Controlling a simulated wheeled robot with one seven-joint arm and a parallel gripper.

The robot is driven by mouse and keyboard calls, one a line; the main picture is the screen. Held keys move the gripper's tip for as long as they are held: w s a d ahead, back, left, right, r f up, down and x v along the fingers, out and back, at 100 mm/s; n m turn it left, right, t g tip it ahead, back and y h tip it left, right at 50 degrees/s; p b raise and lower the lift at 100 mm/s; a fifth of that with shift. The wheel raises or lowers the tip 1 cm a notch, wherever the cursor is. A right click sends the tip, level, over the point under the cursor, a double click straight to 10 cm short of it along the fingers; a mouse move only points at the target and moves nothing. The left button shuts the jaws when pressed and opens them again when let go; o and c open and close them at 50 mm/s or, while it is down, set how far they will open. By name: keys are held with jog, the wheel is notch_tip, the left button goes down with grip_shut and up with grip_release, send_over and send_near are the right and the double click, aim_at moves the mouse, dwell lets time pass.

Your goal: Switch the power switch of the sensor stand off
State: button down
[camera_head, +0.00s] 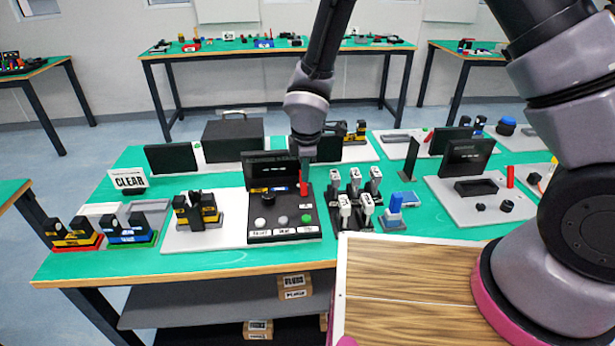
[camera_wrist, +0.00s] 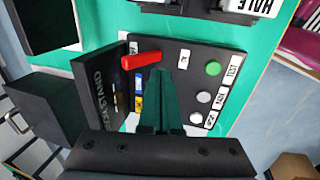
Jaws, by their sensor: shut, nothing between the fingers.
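A black control panel (camera_head: 284,211) stands on the green table with a dark screen (camera_head: 270,171) behind it. A red lever (camera_head: 304,188) rises from its back right part. The panel also carries two whitish buttons and a green button (camera_head: 307,219). My gripper (camera_head: 304,172) points down over the panel, close to the lever. In the wrist view my shut, empty fingers (camera_wrist: 160,76) are just beside the red lever (camera_wrist: 141,60). I cannot tell whether they touch it. The labels are too small to show which part is the power switch.
Several metal-and-black pieces (camera_head: 354,199) and a blue part (camera_head: 395,203) stand right of the panel. A black-and-yellow device (camera_head: 198,209) is on its left. A dark box (camera_head: 233,139) is behind. A wooden-topped surface (camera_head: 410,290) lies at front right.

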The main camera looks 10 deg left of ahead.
jog(key=w+r+v, duration=0.1)
jog(key=w+v, duration=0.1)
jog(key=v, duration=0.8)
jog(key=w+d+r+m+t, duration=0.25)
jog(key=d+r+m, duration=0.75)
jog(key=d+r, duration=0.65)
jog(key=s+d+r+m+t, duration=0.1)
jog(key=s+d+r+m, duration=0.4)
jog(key=s+d+m, duration=0.1)
jog(key=s+d+r+m+t+y, duration=0.1)
jog(key=s+d+r+m, duration=0.5)
jog(key=d+m, duration=0.3)
jog(key=shift+s+d+r, duration=0.3)
jog(key=shift+s+d, duration=0.15)
jog(key=shift+d, duration=0.6)
